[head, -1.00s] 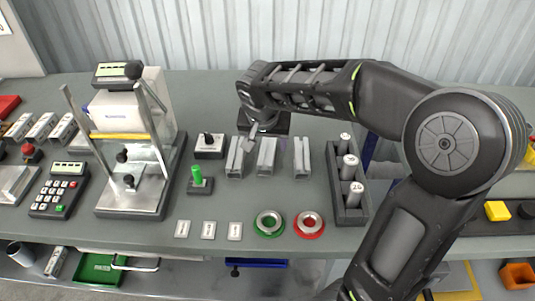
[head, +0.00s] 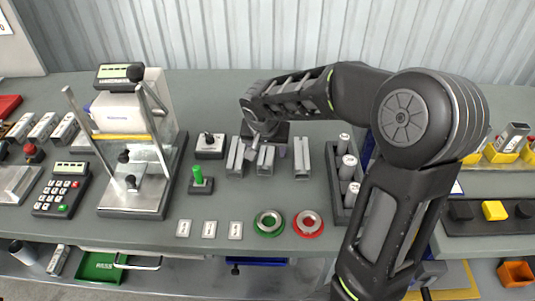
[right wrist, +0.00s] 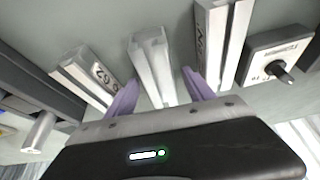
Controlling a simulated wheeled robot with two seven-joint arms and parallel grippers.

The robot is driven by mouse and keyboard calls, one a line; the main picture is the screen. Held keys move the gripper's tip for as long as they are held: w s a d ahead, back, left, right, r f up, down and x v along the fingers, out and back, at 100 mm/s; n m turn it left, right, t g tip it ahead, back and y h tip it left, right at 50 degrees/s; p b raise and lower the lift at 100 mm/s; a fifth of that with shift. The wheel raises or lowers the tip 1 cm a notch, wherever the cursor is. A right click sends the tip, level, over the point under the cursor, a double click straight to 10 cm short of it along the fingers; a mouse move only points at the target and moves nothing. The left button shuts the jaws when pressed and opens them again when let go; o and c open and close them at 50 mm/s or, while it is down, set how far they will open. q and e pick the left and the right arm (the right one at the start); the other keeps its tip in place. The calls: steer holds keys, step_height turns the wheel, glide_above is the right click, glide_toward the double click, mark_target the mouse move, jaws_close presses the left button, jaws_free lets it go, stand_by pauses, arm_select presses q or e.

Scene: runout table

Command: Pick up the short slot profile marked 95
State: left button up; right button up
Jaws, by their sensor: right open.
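Three grey slot profiles lie side by side on the table in the head view: a left one (head: 236,158), a middle one (head: 266,161) and a right one (head: 302,158). My right gripper (head: 267,147) is low over the far end of the middle one. In the right wrist view, my open gripper (right wrist: 159,80) has its purple fingers on either side of the middle profile (right wrist: 151,62), whose mark I cannot see. The profiles to its left (right wrist: 85,76) and right (right wrist: 214,50) carry dark marks that I cannot read surely. My left gripper is out of view.
A black knob box (head: 209,146) and a green peg on a stand (head: 200,181) are left of the profiles. A dark rack of cylinders (head: 343,196) is close on the right. Green (head: 268,223) and red (head: 308,224) rings lie in front.

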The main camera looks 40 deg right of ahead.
steer(key=shift+c, duration=0.4)
jaws_close()
